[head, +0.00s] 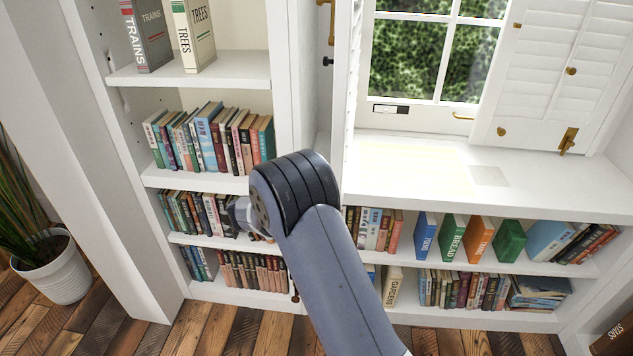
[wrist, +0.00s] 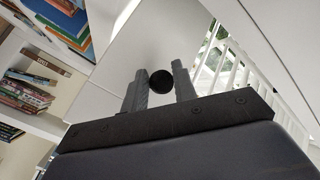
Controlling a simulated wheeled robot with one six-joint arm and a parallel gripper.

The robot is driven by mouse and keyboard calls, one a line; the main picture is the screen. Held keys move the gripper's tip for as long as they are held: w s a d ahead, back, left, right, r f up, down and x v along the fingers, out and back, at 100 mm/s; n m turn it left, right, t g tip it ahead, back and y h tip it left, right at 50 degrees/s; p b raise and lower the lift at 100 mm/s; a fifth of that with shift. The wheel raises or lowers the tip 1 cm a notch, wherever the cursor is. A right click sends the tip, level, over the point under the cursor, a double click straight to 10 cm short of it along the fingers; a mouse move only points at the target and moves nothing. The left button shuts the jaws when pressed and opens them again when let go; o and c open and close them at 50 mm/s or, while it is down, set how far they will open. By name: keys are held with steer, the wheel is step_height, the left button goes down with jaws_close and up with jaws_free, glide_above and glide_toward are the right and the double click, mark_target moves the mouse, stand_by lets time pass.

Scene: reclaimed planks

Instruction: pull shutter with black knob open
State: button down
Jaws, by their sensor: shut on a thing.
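The round black knob (wrist: 161,82) sits between the two grey fingers of my gripper (wrist: 160,70) in the wrist view. The fingers are shut on it. A plain pale panel shows behind the knob, and white louvres (wrist: 236,62) show to its right. I cannot tell exactly where the knob joins the shutter. In the head view a louvred shutter (head: 352,70) stands nearly edge-on at the window's left side.
A second white shutter (head: 545,75) with brass knobs covers the window's right side. The window (head: 425,50) has a wide white sill (head: 400,180). Shelves of books (head: 210,140) stand left and below. A potted plant (head: 55,265) is at far left.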

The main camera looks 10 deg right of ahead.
steer(key=shift+w+d+r, duration=0.1)
steer(key=shift+w+r, duration=0.3)
steer(key=shift+r, duration=0.2)
steer(key=c, duration=1.2)
jaws_free()
steer(key=shift+w+d+f, duration=0.1)
steer(key=shift+d, duration=0.05)
steer(key=shift+f, duration=0.2)
steer(key=p+v, duration=0.1)
steer(key=v, duration=1)
steer(key=shift+s+f, duration=0.15)
steer(key=shift+s, duration=0.05)
steer(key=shift+d, duration=0.15)
steer(key=shift+b+x, duration=0.55)
steer(key=shift+x, duration=4.75)
